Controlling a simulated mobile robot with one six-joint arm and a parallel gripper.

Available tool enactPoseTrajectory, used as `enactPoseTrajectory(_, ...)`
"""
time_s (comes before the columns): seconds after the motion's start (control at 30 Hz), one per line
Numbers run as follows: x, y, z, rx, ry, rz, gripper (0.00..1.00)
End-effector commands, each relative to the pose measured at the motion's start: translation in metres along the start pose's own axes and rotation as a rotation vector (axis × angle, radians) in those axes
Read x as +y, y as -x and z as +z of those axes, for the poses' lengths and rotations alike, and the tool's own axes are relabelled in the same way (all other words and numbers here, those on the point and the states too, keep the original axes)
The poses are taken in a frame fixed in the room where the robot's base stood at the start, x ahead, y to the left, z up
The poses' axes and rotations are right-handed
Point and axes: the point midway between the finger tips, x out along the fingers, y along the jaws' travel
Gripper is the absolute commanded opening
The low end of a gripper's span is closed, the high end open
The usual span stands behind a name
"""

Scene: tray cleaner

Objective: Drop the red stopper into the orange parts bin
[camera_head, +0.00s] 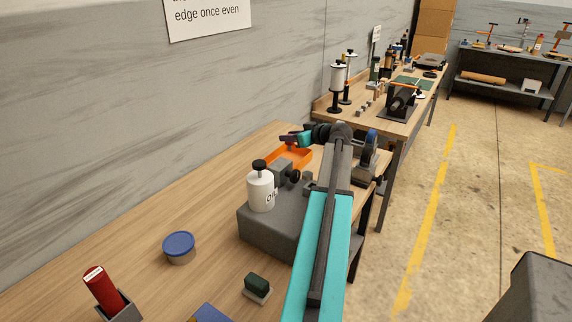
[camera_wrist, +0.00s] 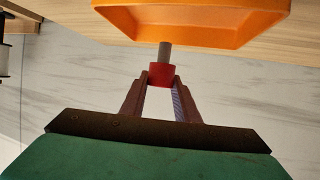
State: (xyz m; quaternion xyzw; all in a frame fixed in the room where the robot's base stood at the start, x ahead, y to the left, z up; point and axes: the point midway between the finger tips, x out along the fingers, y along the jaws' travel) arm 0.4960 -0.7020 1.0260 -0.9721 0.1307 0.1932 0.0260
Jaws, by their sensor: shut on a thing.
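The red stopper (camera_wrist: 161,72) is between the fingertips of my gripper (camera_wrist: 162,82) in the wrist view, with a grey stem (camera_wrist: 165,52) pointing away from the fingers. The orange parts bin (camera_wrist: 200,22) fills the top of that view, and the stem's end overlaps its edge. In the head view the orange bin (camera_head: 297,156) sits on the bench beyond a grey block, and my gripper (camera_head: 287,138) is close above its far left side. I cannot tell whether the stopper is inside the bin's rim. The stopper is too small to make out in the head view.
A white oil bottle (camera_head: 260,190) stands on the grey block (camera_head: 258,228) near my arm. A blue-lidded tub (camera_head: 179,246), a red can (camera_head: 101,288) and a green-topped block (camera_head: 257,286) are nearer. The wall (camera_head: 150,110) runs along the bench's left side.

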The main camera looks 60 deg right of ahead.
Motion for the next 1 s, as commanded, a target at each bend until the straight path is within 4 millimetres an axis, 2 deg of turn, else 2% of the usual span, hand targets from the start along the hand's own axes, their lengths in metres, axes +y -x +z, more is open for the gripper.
enactPoseTrajectory(0.03, 0.0, 0.0, 0.0, 0.0, 0.0, 0.0, 0.3)
enactPoseTrajectory(0.17, 0.0, 0.0, 0.0, 0.0, 0.0, 0.001, 0.5)
enactPoseTrajectory(0.47, 0.001, 0.001, 0.0, 0.0, 0.0, 0.001, 0.5)
enactPoseTrajectory(0.67, 0.0, 0.009, 0.0, 0.001, 0.0, 0.002, 0.5)
enactPoseTrajectory(0.87, 0.0, 0.032, 0.002, 0.0, 0.0, 0.003, 0.5)
enactPoseTrajectory(1.0, 0.0, 0.054, 0.002, 0.001, 0.001, 0.003, 0.5)
